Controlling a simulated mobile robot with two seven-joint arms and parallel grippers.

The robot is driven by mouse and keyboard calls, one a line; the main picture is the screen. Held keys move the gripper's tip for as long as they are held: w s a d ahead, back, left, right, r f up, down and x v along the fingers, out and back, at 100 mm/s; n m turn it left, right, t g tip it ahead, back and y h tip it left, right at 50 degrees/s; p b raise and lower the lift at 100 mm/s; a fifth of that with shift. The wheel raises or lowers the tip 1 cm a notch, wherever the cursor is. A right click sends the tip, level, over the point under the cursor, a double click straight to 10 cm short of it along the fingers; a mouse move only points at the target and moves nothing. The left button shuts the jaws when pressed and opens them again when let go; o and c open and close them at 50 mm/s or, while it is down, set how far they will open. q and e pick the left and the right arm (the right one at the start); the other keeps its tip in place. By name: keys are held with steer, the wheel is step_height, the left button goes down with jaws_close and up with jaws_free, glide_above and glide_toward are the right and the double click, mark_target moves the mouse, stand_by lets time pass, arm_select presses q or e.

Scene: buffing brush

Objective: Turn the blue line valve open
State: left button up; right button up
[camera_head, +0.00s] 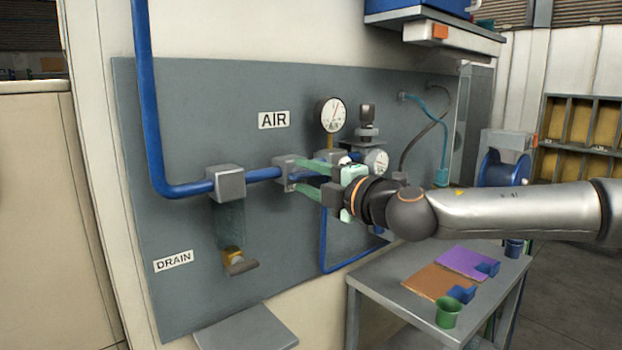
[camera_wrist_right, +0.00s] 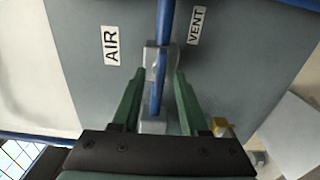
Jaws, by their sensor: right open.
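The blue line (camera_head: 262,174) runs down the left of the grey panel and then right, through grey blocks. The valve's grey body (camera_head: 285,172) is below the AIR label; it shows between my fingertips in the right wrist view (camera_wrist_right: 152,60). A blue bar (camera_wrist_right: 157,95), which looks like the valve's handle, lies between the fingers. My right gripper (camera_head: 302,177) is open, its green fingers above and below the bar. In the right wrist view (camera_wrist_right: 158,78) gaps show on both sides of the bar. Its far end is partly hidden by the gripper. My left gripper is not in view.
A pressure gauge (camera_head: 331,114) and a grey fitting (camera_head: 367,125) sit close above my right gripper. A drain fitting (camera_head: 239,262) hangs lower left. A grey table (camera_head: 385,288) with coloured mats and a green cup (camera_head: 449,312) stands below my arm.

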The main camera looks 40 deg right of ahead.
steer(key=shift+s, duration=0.1)
steer(key=shift+s+r, duration=0.1)
steer(key=shift+s, duration=1.1)
steer(key=shift+s+d, duration=0.15)
steer(key=shift+s, duration=1.05)
steer(key=b, duration=0.2)
glide_toward(306, 175)
steer(key=s, duration=0.1)
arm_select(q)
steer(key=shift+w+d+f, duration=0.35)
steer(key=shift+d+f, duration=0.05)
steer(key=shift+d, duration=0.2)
arm_select(e)
steer(key=shift+s, duration=1)
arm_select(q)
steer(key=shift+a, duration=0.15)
